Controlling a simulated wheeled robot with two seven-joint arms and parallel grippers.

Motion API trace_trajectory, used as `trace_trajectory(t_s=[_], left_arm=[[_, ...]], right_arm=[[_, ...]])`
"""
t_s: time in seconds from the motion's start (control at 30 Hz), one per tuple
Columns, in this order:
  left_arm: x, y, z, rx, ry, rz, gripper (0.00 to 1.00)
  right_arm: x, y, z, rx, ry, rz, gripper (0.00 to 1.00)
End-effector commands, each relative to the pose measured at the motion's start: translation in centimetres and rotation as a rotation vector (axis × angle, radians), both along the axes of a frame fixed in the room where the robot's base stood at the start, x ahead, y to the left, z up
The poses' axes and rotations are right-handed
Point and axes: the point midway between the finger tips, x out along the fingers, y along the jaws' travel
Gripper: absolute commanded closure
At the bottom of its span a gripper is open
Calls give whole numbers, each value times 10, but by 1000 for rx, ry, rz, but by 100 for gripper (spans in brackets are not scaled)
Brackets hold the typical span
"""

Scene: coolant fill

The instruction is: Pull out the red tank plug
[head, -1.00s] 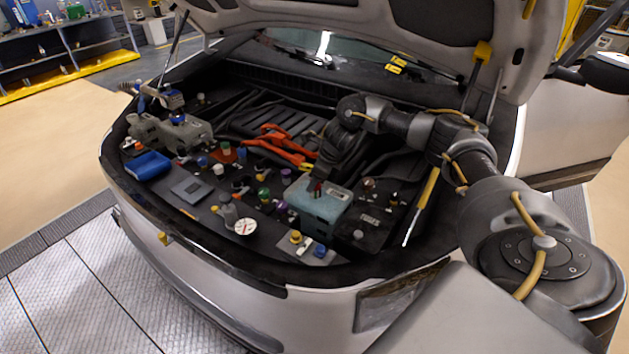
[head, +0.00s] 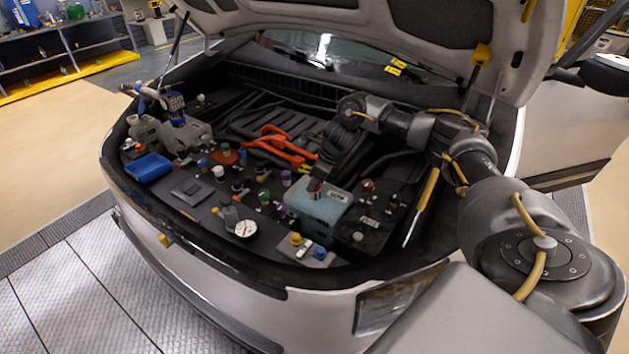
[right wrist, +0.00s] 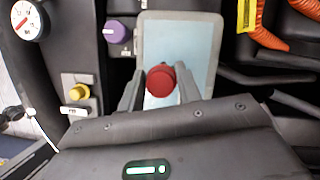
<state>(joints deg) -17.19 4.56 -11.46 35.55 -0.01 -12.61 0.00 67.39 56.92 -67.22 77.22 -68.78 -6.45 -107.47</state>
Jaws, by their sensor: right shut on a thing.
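The red tank plug (right wrist: 161,80) shows in the right wrist view as a round red cap over the pale blue tank (right wrist: 178,42). My right gripper (right wrist: 160,74) is shut on it, with one finger on each side. In the head view the red plug (head: 314,186) is small, above the pale blue tank (head: 322,208), and my dark right hand stands close behind it. I cannot tell whether the plug is seated or lifted, as its lower part is hidden. My left gripper is not in view.
A purple cap (right wrist: 116,31), a yellow cap (right wrist: 79,91) and a dial gauge (right wrist: 27,19) are close by. Orange hoses (head: 283,145) lie behind the tank. A small white and blue arm-like device (head: 150,92) reaches in at the bay's far left. The raised hood hangs above.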

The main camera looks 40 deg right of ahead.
Motion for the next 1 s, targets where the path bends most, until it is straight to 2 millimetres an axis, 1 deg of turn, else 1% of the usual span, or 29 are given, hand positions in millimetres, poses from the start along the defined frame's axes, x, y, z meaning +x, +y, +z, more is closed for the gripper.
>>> trace_trajectory(t_s=[0.1, 0.7, 0.83, 1.0], left_arm=[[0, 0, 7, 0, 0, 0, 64], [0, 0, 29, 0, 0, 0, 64], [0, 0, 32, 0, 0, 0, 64], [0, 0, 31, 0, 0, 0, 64]], right_arm=[[0, 0, 9, 1, -1, 0, 80], [0, 0, 41, -1, 0, 0, 80], [0, 0, 45, 0, 0, 0, 80], [0, 0, 44, 0, 0, 0, 80]])
